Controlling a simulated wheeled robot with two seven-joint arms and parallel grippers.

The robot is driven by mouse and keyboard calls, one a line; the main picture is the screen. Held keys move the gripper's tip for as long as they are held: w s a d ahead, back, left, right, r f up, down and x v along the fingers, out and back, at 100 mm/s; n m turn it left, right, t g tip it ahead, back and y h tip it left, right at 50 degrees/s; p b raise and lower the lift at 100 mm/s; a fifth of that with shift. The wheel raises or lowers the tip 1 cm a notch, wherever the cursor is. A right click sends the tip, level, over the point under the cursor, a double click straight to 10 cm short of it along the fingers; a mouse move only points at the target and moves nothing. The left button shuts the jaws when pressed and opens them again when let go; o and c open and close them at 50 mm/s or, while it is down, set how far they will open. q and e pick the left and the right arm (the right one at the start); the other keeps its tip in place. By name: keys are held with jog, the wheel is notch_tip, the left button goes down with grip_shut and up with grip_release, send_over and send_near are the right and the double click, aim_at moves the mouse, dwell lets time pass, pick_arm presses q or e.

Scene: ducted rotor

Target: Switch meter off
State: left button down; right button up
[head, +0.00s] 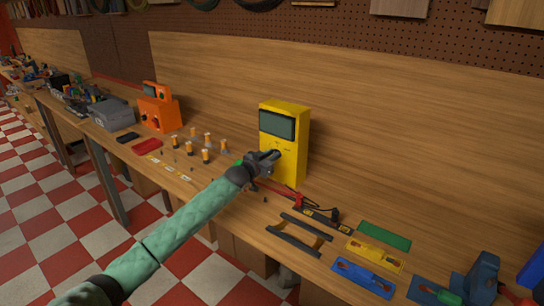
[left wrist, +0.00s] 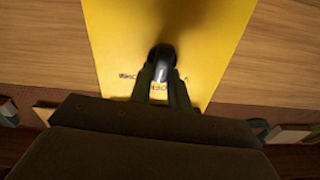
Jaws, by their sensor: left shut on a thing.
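The yellow meter (head: 299,126) stands upright on the workbench, with a dark grey screen (head: 278,125) on the upper part of its front. My left gripper (head: 275,156) is at the lower front of the meter and hides part of it. In the left wrist view the yellow front (left wrist: 120,40) fills the middle. There my left gripper (left wrist: 163,82) is shut on a dark rounded knob (left wrist: 162,56) on that front. Dark lettering beside the knob is partly covered by the fingers. My right gripper is not in view.
An orange device (head: 160,110) and several orange-capped parts (head: 206,155) stand left of the meter. Red and black probes (head: 310,208) lie at its foot. A dark frame (head: 299,233), a green plate (head: 384,235) and a yellow tool (head: 374,256) lie to the right. A wooden panel rises behind.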

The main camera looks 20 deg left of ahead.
pick_arm(q)
jog(key=shift+n, duration=0.5)
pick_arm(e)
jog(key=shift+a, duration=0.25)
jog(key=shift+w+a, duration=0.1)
pick_arm(q)
jog(key=c, duration=1.3)
grip_release()
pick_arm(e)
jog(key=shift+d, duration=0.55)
pick_arm(q)
jog(key=shift+a, duration=0.1)
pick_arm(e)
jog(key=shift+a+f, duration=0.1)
